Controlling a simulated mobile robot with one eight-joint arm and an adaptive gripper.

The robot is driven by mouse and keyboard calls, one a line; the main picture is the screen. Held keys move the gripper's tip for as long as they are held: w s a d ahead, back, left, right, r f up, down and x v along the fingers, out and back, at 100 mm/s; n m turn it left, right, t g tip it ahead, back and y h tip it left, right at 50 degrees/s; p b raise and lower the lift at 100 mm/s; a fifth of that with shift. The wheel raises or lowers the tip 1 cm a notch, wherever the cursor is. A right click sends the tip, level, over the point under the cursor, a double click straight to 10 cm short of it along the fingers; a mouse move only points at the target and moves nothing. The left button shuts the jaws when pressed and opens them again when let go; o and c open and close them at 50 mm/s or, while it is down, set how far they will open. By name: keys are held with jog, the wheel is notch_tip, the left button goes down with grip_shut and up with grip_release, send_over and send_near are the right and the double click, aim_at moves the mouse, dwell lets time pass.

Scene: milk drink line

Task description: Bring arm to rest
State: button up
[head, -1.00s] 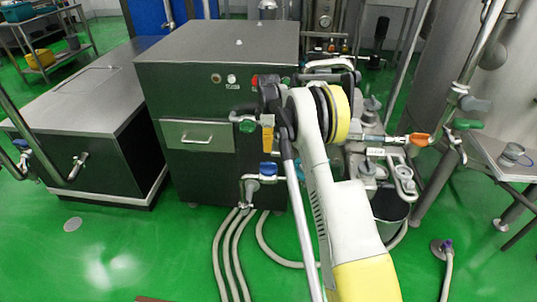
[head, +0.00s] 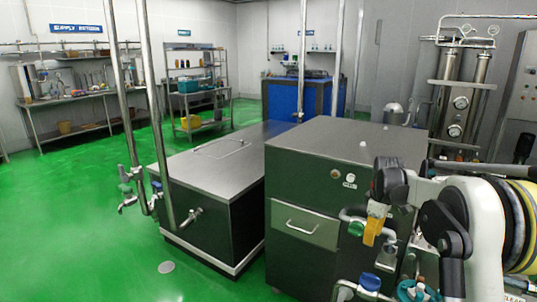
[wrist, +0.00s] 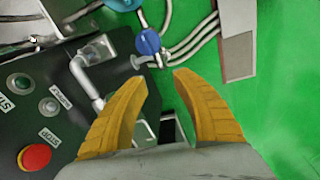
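My arm (head: 487,225) shows at the right edge of the head view, white with dark joints, bent in front of the dark steel cabinet (head: 300,245). My gripper (head: 371,238) hangs off the arm's end with yellow fingers pointing down, in front of the cabinet's right part. In the wrist view both yellow fingers of my gripper (wrist: 160,76) stand apart with nothing between them. Below them are the cabinet's black panel and the green floor (wrist: 275,60). The lower part of the arm is cut off by the frame.
A red stop button (wrist: 34,157), a green button (wrist: 18,82) and a silver bent pipe (wrist: 90,80) lie left of the fingers. A blue valve handle (wrist: 148,42) and pale hoses are ahead. A low steel tank (head: 225,160) stands left of the cabinet. Green floor is clear at left.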

jog(key=s+a+r+m+t, duration=0.2)
jog(key=s+a+r+m, duration=0.1)
jog(key=s+a+r, duration=0.5)
jog(key=s+a+r+m+t, duration=0.1)
jog(key=s+a+r+m, duration=0.3)
jog(key=s, duration=0.6)
jog(key=s+a+f+m+t, duration=0.1)
jog(key=s+a+f, duration=0.1)
jog(key=s, duration=0.6)
jog(key=s+a+f+m+t, duration=0.1)
jog(key=s+a+t, duration=0.1)
jog(key=s, duration=0.7)
jog(key=shift+s+a+f, duration=0.25)
jog(key=shift+f, duration=0.1)
